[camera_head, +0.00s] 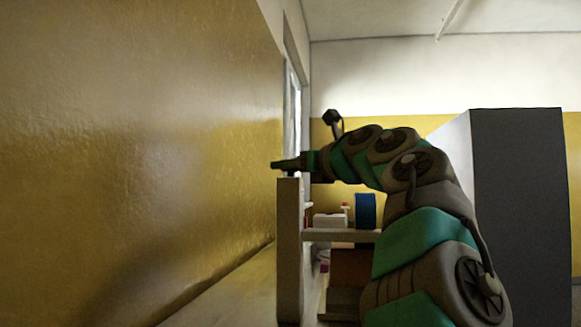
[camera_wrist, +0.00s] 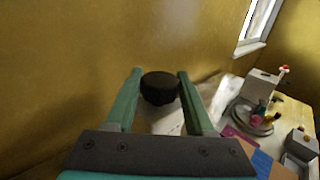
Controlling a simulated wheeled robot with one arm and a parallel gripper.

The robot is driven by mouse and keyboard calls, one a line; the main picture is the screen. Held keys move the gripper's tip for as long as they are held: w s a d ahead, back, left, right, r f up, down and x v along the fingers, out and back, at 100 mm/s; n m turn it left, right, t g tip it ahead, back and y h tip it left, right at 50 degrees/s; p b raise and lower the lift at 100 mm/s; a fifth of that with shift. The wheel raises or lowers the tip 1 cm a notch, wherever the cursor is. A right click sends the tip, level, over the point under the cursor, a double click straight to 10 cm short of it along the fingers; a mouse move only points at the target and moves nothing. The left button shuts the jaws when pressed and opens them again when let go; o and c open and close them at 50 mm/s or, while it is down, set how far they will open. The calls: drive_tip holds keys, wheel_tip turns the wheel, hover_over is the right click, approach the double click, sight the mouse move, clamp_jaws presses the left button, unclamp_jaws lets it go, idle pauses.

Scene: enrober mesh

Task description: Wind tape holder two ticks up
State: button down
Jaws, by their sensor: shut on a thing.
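A black round knob (camera_wrist: 160,88) shows in the wrist view, between the green fingers of my gripper (camera_wrist: 160,82). My gripper is shut on it, with one finger on each side near the fingertips. In the head view my gripper (camera_head: 275,164) points left at the top of a pale upright panel (camera_head: 288,250); the knob cannot be made out there. I cannot tell which part is the tape holder, and no tick marks can be read.
The yellow wall (camera_head: 140,150) is close on the left. A grey cabinet (camera_head: 520,200) stands at the right. In the wrist view, a pale box (camera_wrist: 262,83), a round dish with small coloured items (camera_wrist: 250,120) and a grey box (camera_wrist: 302,145) sit on the right.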

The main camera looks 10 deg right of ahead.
drive_tip(key=shift+n+g+y, duration=0.3)
drive_tip(key=shift+y, duration=0.1)
drive_tip(key=shift+r+n+g+y+p, duration=0.1)
drive_tip(key=shift+n+g+y+p, duration=0.5)
drive_tip(key=shift+n+g+y, duration=0.5)
drive_tip(key=shift+y, duration=0.5)
drive_tip(key=shift+c, duration=1.4)
unclamp_jaws()
